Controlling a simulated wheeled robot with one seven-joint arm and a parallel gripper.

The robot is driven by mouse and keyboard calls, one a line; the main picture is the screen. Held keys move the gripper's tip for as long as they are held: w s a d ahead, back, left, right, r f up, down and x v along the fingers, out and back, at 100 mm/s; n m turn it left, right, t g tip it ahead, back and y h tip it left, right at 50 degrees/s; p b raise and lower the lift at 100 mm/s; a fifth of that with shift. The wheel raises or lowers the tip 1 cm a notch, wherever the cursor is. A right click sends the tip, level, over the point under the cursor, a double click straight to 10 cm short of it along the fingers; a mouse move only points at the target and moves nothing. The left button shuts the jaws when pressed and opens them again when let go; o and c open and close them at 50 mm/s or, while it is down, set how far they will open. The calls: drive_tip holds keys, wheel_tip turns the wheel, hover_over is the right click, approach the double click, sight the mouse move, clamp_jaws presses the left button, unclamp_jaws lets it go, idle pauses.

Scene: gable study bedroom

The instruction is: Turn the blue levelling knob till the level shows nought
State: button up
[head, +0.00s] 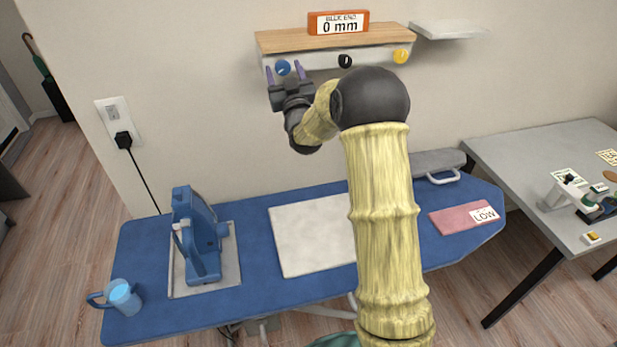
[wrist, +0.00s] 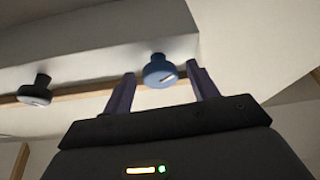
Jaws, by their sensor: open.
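The blue levelling knob (head: 283,67) is on the left of the front face of a wall shelf. The orange level (head: 338,22) stands on the shelf top and reads "BLUE END 0 mm". My gripper (head: 285,74) is open at the blue knob. In the wrist view the blue knob (wrist: 159,71), with a pale mark on its face, sits between the two purple fingertips (wrist: 163,80). A gap shows on either side, so the fingers look apart from it.
A black knob (head: 345,61) and a yellow knob (head: 401,56) share the shelf's (head: 370,42) front. Below, a blue ironing board (head: 255,225) holds an iron (head: 197,235) and a mug (head: 124,297). A small white shelf (head: 447,30) is to the right.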

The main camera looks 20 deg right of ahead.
drive_tip(key=shift+r+m+h+p, duration=0.15)
drive_tip(key=shift+m+h+p, duration=0.25)
drive_tip(key=shift+m+p, duration=0.3)
drive_tip(key=s+f+g+b, duration=0.1)
drive_tip(key=s+f+g, duration=0.5)
drive_tip(key=s, duration=0.7)
drive_tip(key=s+f+g, duration=0.7)
drive_tip(key=s+f, duration=0.3)
drive_tip(key=s, duration=0.3)
drive_tip(key=shift+a+f+b, duration=0.3)
drive_tip(key=shift+a+b, duration=0.05)
drive_tip(key=shift+b, duration=0.05)
drive_tip(key=shift+s, duration=0.2)
drive_tip(key=s+g+p, duration=0.2)
drive_tip(key=s+g, duration=0.4)
drive_tip(key=s, duration=0.8)
drive_tip(key=shift+d+f+g, duration=0.25)
drive_tip(key=shift+f+g, duration=0.05)
drive_tip(key=shift+g, duration=0.1)
